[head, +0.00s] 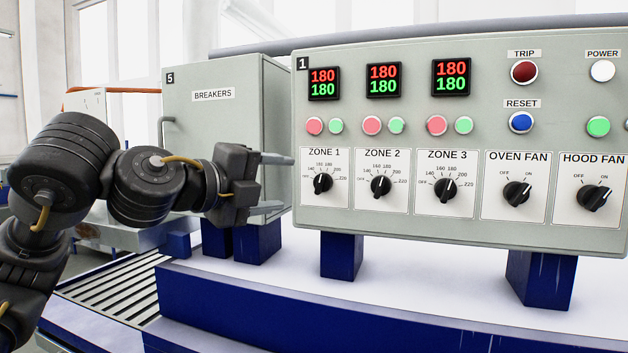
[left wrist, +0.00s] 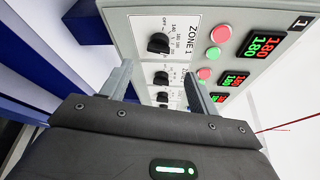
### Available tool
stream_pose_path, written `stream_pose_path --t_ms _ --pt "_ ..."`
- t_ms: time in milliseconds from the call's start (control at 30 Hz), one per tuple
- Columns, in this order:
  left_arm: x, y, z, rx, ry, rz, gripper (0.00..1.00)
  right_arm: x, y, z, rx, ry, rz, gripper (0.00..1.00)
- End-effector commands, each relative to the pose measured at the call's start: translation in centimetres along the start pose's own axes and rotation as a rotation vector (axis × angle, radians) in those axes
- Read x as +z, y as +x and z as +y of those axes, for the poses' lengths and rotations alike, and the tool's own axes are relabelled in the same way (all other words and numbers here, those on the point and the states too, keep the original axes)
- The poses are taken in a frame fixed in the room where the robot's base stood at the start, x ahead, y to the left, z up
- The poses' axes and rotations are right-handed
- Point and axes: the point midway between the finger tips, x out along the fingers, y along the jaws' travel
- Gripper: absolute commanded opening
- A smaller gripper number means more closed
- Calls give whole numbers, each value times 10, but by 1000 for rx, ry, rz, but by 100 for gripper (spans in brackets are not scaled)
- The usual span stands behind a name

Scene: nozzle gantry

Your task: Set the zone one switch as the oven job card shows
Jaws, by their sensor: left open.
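The zone one switch (head: 323,183) is a black rotary knob on a white plate marked ZONE 1, at the left of the grey control panel (head: 460,235). Its scale runs from OFF to 220; its pointer stands roughly upward, the exact mark unclear. It also shows in the left wrist view (left wrist: 158,43). My left gripper (head: 284,183) is open and empty, just left of the switch, its fingers one above the other and pointing toward it. In the left wrist view the two fingers (left wrist: 158,72) stand apart below the switch. The job card and my right gripper are not in view.
The zone two switch (head: 381,187) and zone three switch (head: 446,189) sit close to the right. Red and green lamps and a display (head: 323,83) reading 180 over 180 sit above zone one. A breaker cabinet (head: 215,125) stands behind my left gripper.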

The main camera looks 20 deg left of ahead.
Motion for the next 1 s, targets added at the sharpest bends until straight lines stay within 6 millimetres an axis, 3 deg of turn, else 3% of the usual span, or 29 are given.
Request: stream_pose_path --t_ms 200,500,933,1000 --pt "0 42 -3 7 -5 2 61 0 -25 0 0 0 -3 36" --pt "0 86 -1 3 -3 1 61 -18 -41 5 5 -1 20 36" --pt "0 95 1 1 -1 -1 61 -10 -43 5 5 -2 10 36" --pt "0 95 1 1 -1 -1 51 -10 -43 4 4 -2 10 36"
